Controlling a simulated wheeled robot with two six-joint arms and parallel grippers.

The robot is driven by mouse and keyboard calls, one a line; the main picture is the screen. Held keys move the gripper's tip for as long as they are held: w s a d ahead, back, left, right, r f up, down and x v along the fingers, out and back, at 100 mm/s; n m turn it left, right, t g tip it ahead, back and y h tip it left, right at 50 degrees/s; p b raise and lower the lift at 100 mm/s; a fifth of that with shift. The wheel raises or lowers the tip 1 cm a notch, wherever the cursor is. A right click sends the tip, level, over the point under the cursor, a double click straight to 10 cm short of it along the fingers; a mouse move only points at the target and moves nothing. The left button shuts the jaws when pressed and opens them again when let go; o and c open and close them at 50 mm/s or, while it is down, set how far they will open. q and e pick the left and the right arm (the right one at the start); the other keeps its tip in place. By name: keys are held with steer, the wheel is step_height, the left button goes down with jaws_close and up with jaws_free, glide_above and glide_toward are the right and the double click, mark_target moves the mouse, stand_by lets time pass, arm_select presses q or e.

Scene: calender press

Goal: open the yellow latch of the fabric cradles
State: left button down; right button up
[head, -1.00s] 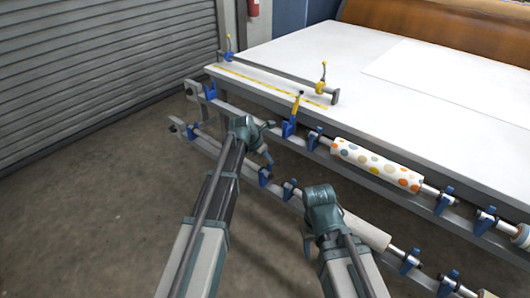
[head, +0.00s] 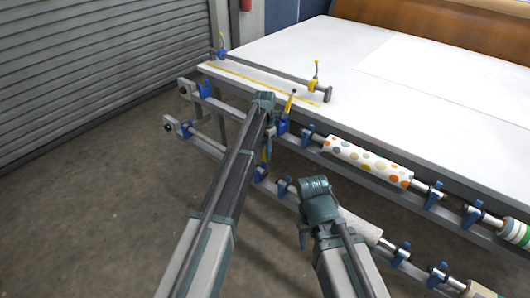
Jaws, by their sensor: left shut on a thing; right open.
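The upper yellow latch (head: 289,104) stands upright with a dark tip on its blue cradle (head: 281,126) at the table's front rail. A lower blue cradle (head: 261,173) sits below it, with a narrow yellow latch (head: 265,153) partly hidden by my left arm. My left gripper (head: 269,130) is at these cradles, its fingers mostly hidden behind its own wrist. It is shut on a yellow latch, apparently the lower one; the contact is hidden. My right gripper (head: 303,235) is open and empty, in front of the lower rail.
A dotted fabric roll (head: 367,161) lies in the upper cradles and a pale roll (head: 358,225) in the lower ones. A bar (head: 265,68) with upright yellow handles runs along the white table (head: 290,45). Floor at left is clear.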

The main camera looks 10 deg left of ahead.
arm_select(q)
steer(key=shift+s+d, duration=0.2)
steer(key=shift+d, duration=0.05)
steer(key=c, duration=0.9)
jaws_free()
steer(key=shift+w, duration=0.1)
steer(key=shift+a, duration=0.1)
steer(key=r+p, duration=0.4)
steer(key=w+r+p, duration=0.1)
steer(key=r+p, duration=0.8)
steer(key=p, duration=0.1)
steer(key=shift+w+a+r, duration=0.15)
steer(key=shift+a+r, duration=0.05)
steer(key=shift+r, duration=0.2)
